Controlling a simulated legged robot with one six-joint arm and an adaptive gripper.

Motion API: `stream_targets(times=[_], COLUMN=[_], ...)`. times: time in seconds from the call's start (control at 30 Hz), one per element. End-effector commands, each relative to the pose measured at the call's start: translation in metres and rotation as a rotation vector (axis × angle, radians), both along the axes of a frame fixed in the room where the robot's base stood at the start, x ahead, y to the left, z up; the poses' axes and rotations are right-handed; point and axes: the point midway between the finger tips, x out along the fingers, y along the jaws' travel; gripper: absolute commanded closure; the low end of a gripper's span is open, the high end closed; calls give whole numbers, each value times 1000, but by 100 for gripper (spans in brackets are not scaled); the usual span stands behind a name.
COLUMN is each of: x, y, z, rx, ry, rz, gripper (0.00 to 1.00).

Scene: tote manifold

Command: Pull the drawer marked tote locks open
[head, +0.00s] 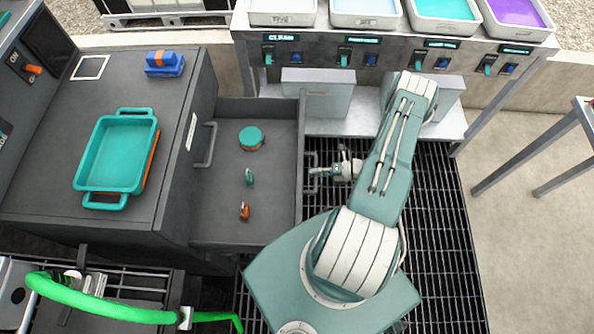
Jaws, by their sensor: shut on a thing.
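A dark grey drawer (222,215) stands pulled out to the right from the grey cabinet (125,205). A round teal lid-like piece (251,137), a small teal piece (249,177) and a small orange piece (244,211) lie inside it. Its front panel (301,130) faces right, and the marking on it is hidden from this side. My gripper (322,171) is at the drawer's handle (311,160), on the outer side of the front panel, and is shut on it.
Another handle (209,146) and a white label, too small to read, are on the cabinet face. A teal tray (116,155) and a blue-orange block (164,64) lie on top. A bench with filled tubs (363,10) stands behind. A green hose (100,310) crosses front left.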

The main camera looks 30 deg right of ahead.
Motion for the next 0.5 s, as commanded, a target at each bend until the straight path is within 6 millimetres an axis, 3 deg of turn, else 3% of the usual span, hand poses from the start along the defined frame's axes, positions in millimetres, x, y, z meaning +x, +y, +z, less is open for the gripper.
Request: stream_targets(times=[0.2, 0.5], x=[-13, -17], y=[-18, -24], z=[-3, -3], rx=[-6, -5], ry=[7, 6], rz=[-1, 2], gripper=[100, 100])
